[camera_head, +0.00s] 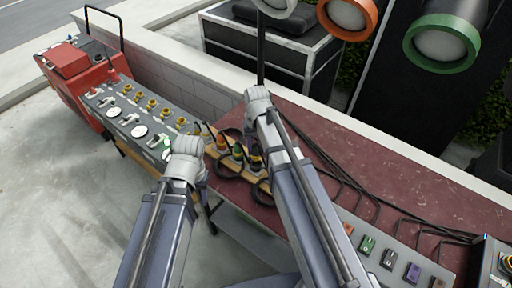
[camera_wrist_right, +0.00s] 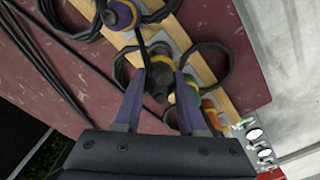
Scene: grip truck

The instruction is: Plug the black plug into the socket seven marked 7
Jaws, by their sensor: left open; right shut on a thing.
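The black plug (camera_wrist_right: 158,72), with a yellow ring, is in the right wrist view. My right gripper (camera_wrist_right: 160,82) has one finger on each side of it and is shut on it. The plug is at the wooden rack (camera_wrist_right: 212,62); I cannot tell whether it is lifted clear. In the head view my right arm hides these fingertips. My left gripper (camera_head: 186,148) is open and empty in front of the socket panel; its fingers hardly show. The grey socket panel (camera_head: 128,112) has yellow sockets and white dials. The mark 7 is too small to read.
A purple plug (camera_wrist_right: 118,14) and a green plug (camera_wrist_right: 186,104) stand on either side, with black cables looping around. A red box (camera_head: 72,60) is at the far left. Coloured lamps (camera_head: 443,42) hang at the top right. The dark red table (camera_head: 400,180) carries loose cables.

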